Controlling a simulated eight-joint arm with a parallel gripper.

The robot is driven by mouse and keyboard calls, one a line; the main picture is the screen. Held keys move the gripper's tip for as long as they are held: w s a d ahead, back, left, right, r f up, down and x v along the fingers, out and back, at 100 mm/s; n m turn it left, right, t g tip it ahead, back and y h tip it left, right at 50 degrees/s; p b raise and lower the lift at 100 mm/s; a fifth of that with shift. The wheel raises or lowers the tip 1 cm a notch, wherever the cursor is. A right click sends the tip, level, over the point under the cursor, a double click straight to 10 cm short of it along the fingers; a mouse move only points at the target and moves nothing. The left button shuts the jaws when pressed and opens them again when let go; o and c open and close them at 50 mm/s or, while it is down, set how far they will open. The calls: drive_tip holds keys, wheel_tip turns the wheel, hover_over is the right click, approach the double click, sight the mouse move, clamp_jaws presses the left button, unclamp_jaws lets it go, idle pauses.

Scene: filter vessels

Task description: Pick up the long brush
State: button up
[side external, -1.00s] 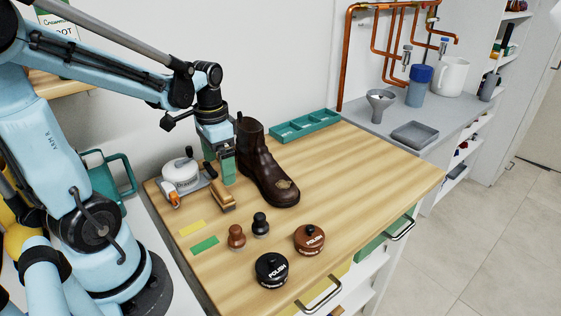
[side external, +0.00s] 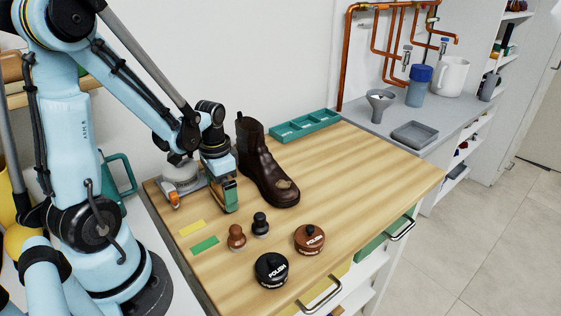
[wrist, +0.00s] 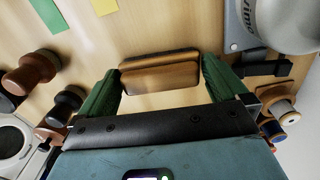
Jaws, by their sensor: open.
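The long brush (wrist: 160,72) has a wooden body and lies on the light wooden bench top. In the wrist view it lies crosswise between the two green fingers of my gripper (wrist: 160,82), with a finger near each end. My gripper is open, and the fingers come down beside the brush. Whether a finger touches it I cannot tell. In the side external view my gripper (side external: 225,192) is low at the bench's left part, and its fingers hide most or all of the brush.
A dark brown boot (side external: 262,170) stands close to the right of my gripper. A grey-and-white device (side external: 180,180) is close on its left. Two small round brushes (side external: 236,237) and two polish tins (side external: 271,269) stand in front. The bench's right part is clear.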

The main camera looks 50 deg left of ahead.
drive_tip(key=shift+f, duration=0.2)
drive_tip(key=c, duration=0.7)
drive_tip(key=shift+r, duration=0.1)
drive_tip(key=shift+r, duration=0.7)
wheel_tip(320, 180, up, 2)
drive_tip(key=shift+r, duration=0.25)
drive_tip(key=d+r, duration=0.2)
drive_tip(key=d, duration=0.2)
drive_tip(key=s+d+r, duration=0.1)
drive_tip(key=d+r, duration=0.1)
drive_tip(key=d, duration=0.1)
drive_tip(key=d+r, duration=0.3)
drive_tip(key=d, duration=0.1)
drive_tip(key=shift+s+d, duration=0.15)
drive_tip(key=shift+d, duration=0.2)
